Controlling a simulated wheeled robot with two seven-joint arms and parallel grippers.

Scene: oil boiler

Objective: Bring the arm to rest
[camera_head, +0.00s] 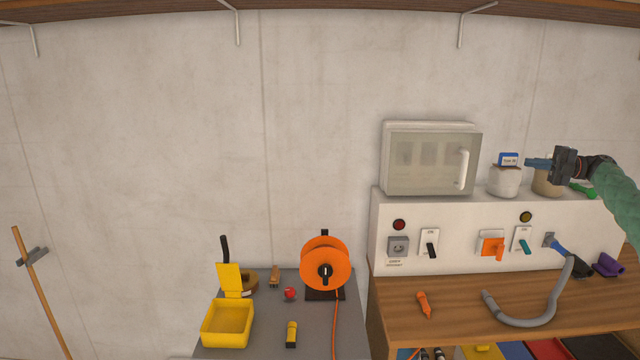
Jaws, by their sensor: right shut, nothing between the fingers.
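My right gripper (539,163) is at the right of the head view, on the end of a green-sleeved arm (613,196). It is shut and empty, its fingers pointing left. In the picture its fingertips lie just right of a small blue box (508,159) above a white pot (503,182), and in front of a tan pot (546,183). I cannot tell whether the fingers touch any of these. My left gripper is not in view.
A glass-fronted cabinet (431,160) stands on the white panel (460,230) with switches and sockets. A grey hose (532,321) lies on the wooden bench (455,310). An orange reel (325,263) and yellow box (228,325) stand on the grey table (265,335).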

